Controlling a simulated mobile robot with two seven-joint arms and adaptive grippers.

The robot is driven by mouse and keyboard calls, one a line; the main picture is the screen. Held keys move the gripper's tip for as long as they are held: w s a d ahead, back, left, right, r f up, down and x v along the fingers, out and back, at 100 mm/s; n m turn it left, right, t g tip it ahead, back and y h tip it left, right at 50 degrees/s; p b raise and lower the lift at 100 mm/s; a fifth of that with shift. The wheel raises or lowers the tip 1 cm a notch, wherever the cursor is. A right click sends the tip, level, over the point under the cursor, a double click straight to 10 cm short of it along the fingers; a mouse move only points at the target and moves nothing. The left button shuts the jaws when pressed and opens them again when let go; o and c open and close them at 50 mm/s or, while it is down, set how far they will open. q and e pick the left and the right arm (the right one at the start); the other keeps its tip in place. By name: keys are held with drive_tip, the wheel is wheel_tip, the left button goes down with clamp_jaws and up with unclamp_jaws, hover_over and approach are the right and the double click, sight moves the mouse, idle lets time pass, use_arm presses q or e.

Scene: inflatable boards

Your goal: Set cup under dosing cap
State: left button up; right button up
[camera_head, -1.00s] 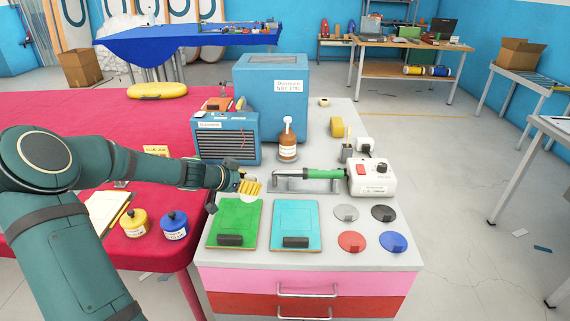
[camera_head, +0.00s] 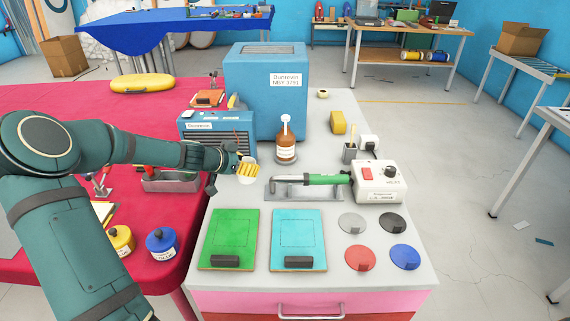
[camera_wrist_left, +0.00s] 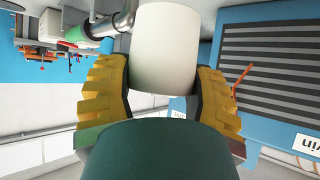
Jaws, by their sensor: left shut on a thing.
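A small white cup (camera_head: 248,179) is held between the yellow fingers of my left gripper (camera_head: 246,168). In the left wrist view the fingers close on both sides of the cup (camera_wrist_left: 164,50). A brown bottle (camera_head: 286,148) with a white label stands on the grey bench top behind and to the right of the gripper. Its white dosing cap (camera_head: 286,121) sits on top. The cup is apart from the bottle, lower and to the left in the head view. My right gripper is not in view.
A blue fan unit (camera_head: 215,138) stands left of the bottle, and a large blue box (camera_head: 264,95) behind it. A green-handled tool (camera_head: 325,179) lies on a metal rest in front, beside a white control box (camera_head: 380,182). Green (camera_head: 228,238) and turquoise (camera_head: 299,238) boards lie at the bench front.

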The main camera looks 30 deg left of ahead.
use_arm(q)
drive_tip(key=w+d+p, duration=0.1)
drive_tip(key=w, duration=0.4)
drive_tip(key=w+d+p, duration=0.1)
drive_tip(key=w, duration=0.4)
drive_tip(key=w+d+p, duration=0.2)
drive_tip(key=w, duration=0.3)
drive_tip(key=shift+w+f, duration=0.4)
drive_tip(key=shift+f+b, duration=0.45)
drive_tip(key=shift+f, duration=2.65)
drive_tip(key=shift+f, duration=0.15)
drive_tip(key=o, duration=1.2)
drive_tip(key=shift+o, duration=0.2)
drive_tip(key=shift+r, duration=0.2)
drive_tip(key=b+v, duration=0.1)
drive_tip(key=v, duration=1.1)
